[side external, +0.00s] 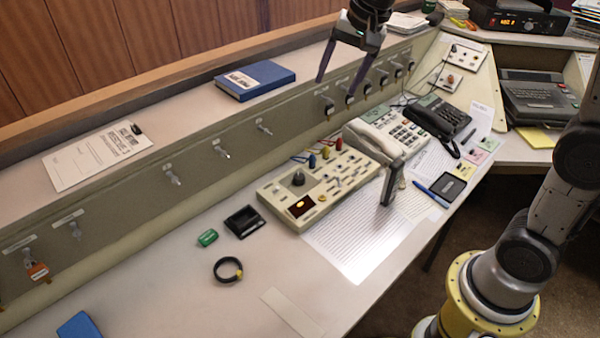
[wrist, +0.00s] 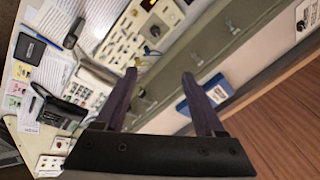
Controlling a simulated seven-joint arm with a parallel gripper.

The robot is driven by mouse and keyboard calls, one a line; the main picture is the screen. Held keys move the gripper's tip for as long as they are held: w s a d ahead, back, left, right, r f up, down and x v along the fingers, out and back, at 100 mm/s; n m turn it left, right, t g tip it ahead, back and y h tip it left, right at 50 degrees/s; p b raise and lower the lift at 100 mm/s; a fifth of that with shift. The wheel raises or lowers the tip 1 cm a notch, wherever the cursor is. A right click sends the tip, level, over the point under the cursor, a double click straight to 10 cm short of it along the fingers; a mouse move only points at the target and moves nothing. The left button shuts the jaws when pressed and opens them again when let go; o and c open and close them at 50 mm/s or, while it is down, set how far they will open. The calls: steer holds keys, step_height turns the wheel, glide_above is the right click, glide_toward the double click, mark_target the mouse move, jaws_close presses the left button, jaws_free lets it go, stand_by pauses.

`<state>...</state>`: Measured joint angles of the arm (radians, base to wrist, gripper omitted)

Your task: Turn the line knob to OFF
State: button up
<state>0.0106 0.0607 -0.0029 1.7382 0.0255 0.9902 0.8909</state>
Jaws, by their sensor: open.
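The beige control box (side external: 268,191) stands on the desk, tilted slightly, with a dark round knob (side external: 298,179), an amber-lit window (side external: 300,206) and several switches and coloured plugs. This knob looks like the line knob; its label and pointer direction are too small to read.
A sloped panel with several hooks (side external: 222,152) runs behind the desk. A blue book (side external: 255,80) and a clipboard (side external: 97,156) lie on the ledge.

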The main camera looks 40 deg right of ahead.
steer(key=w+f+m+g, duration=0.1)
steer(key=w+f+g, duration=0.1)
steer(key=w+f, duration=0.7)
steer(key=g, duration=0.1)
glide_toward(300, 176)
steer(key=f, duration=0.6)
steer(key=w+f, duration=0.1)
steer(key=f, duration=0.2)
steer(key=shift+r, duration=0.1)
jaws_close()
